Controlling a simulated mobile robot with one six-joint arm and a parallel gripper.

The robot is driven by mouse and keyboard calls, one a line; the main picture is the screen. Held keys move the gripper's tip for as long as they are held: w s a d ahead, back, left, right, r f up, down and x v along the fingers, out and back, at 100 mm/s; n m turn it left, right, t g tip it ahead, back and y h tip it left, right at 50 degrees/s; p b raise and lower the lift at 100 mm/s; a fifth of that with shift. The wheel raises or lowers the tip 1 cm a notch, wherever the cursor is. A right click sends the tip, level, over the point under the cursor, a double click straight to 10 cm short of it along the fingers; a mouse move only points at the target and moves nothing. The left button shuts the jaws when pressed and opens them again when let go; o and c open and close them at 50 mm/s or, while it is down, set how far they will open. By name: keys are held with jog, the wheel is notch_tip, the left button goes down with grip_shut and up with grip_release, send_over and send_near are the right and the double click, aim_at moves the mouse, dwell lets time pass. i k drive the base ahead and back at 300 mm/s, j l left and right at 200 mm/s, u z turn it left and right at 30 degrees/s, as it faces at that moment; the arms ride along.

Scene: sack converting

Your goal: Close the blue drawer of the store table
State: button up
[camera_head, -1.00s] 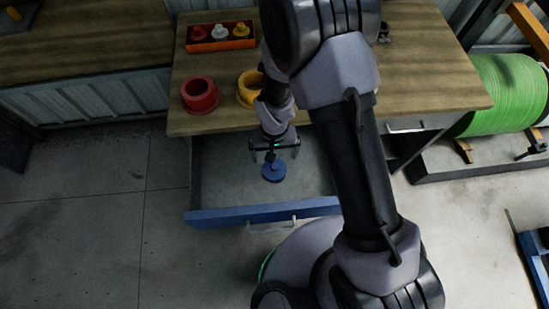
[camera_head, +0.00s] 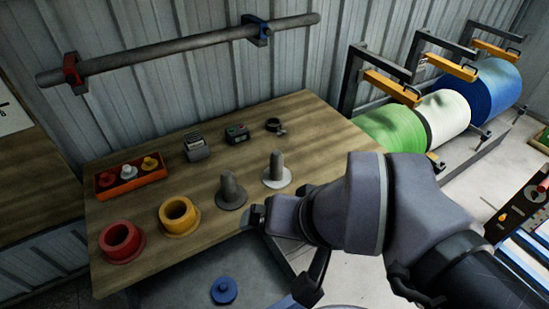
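The store table (camera_head: 150,205) has a wooden top and fills the middle of the head view. Its drawer (camera_head: 175,290) stands open below the front edge, and I look down into its grey inside. A blue round piece with a knob (camera_head: 223,291) lies in the drawer. The drawer's blue front and handle are mostly cut off by the bottom of the picture. My arm comes in from the lower right and reaches over the table's front right corner.
On the table are a red ring (camera_head: 120,242), a yellow ring (camera_head: 179,216), two grey cones (camera_head: 231,190) (camera_head: 276,170), an orange tray (camera_head: 130,178) and small devices (camera_head: 237,134). A bar (camera_head: 190,47) hangs on the wall. Large rolls (camera_head: 442,116) stand at the right.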

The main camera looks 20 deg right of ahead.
aim_at(263, 276)
jog(key=k+j, duration=0.7)
jog(key=j, duration=0.15)
jog(key=z, duration=0.05)
